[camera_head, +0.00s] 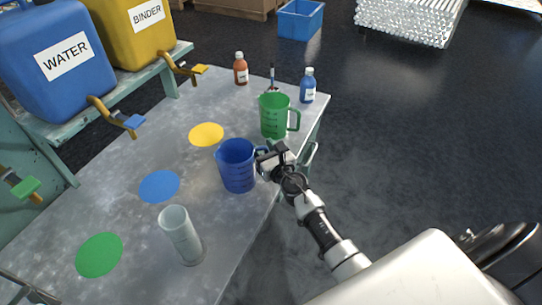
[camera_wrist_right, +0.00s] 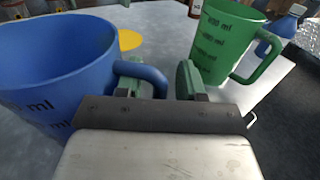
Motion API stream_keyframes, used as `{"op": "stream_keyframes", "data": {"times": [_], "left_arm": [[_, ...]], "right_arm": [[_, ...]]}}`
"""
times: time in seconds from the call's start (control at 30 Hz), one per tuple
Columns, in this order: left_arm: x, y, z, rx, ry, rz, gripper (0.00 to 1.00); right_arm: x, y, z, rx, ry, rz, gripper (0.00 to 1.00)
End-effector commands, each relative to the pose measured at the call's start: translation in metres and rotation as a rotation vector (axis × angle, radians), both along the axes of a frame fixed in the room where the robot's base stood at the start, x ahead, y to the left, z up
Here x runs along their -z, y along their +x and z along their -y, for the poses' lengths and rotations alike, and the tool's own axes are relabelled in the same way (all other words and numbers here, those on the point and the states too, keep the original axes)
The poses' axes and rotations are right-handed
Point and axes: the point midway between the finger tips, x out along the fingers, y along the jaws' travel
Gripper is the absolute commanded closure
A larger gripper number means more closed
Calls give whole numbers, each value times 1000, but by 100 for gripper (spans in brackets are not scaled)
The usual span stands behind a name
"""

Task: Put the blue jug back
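The blue jug (camera_head: 238,172) stands upright on the grey table, right of the flat blue disc (camera_head: 160,186). In the right wrist view the jug (camera_wrist_right: 50,65) fills the left side, its handle pointing right. My right gripper (camera_head: 273,161) is at that handle. In the wrist view its green-padded fingers (camera_wrist_right: 168,82) are apart, one inside the handle loop and one outside. A small gap shows between the handle and the outer finger. A dark part at the lower left corner of the head view looks like my left gripper (camera_head: 28,290), mostly cut off.
The green jug (camera_head: 274,120) stands just behind the blue one. An orange bottle (camera_head: 241,70) and a blue bottle (camera_head: 308,86) are at the far end. A clear glass cylinder (camera_head: 180,236) stands in front. Yellow (camera_head: 206,134) and green (camera_head: 99,255) discs and the blue disc are bare.

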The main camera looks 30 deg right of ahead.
Motion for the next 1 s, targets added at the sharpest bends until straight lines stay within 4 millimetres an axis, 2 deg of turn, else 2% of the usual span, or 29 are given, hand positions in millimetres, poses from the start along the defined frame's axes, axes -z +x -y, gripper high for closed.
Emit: {"op": "stream_keyframes", "data": {"times": [0.17, 0.4, 0.6, 0.73, 1.0], "left_arm": [[-6, 0, 0, 0, 0, 0, 57], [-5, 0, 0, 0, 0, 1, 57], [-1, 0, 0, 0, 0, 1, 57], [-1, 0, 0, 0, 0, 1, 57], [-1, 1, 0, -1, 0, 1, 57]], "right_arm": [[-1, -28, 2, -1, 0, -3, 62], [1, -81, 5, 0, -1, -2, 62], [1, -110, 7, 0, -1, -1, 62], [-1, -118, 7, 0, -1, 0, 62], [-1, -120, 7, 0, 0, 1, 62]]}}
